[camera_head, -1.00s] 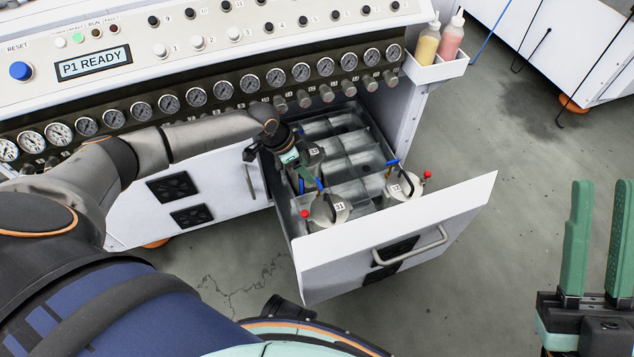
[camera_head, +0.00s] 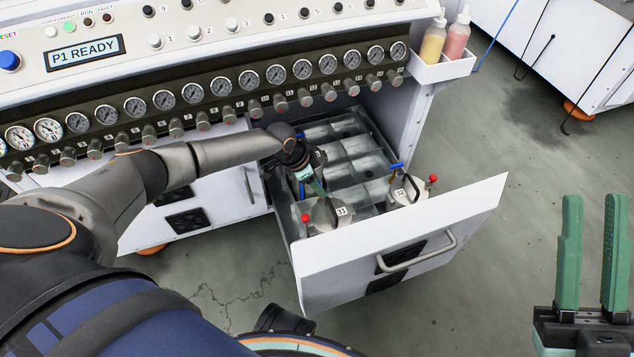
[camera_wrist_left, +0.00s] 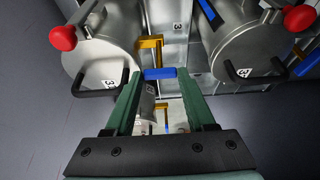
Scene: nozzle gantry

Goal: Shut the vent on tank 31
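Tank 31 (camera_head: 328,219) is a metal tank with a red knob (camera_head: 305,218) at the front left of the open drawer. My left gripper (camera_wrist_left: 160,77) reaches down beside it. In the left wrist view, its fingers are apart, with a blue handle (camera_wrist_left: 160,73) on a yellow bracket (camera_wrist_left: 150,47) between the tips. I cannot tell whether they touch it. The left tank (camera_wrist_left: 103,62) there, with a red knob at its left, looks like tank 31; its label is only partly readable. Tank 32 (camera_head: 404,190) stands to the right with a blue lever (camera_head: 397,166). My right gripper (camera_head: 591,258) is open and empty.
The drawer front (camera_head: 405,245) stands pulled out from the white cabinet. A row of gauges and knobs runs above the drawer. Several drawer compartments (camera_head: 345,147) behind the tanks are empty. A white holder (camera_head: 442,68) with two bottles hangs at the cabinet's right end.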

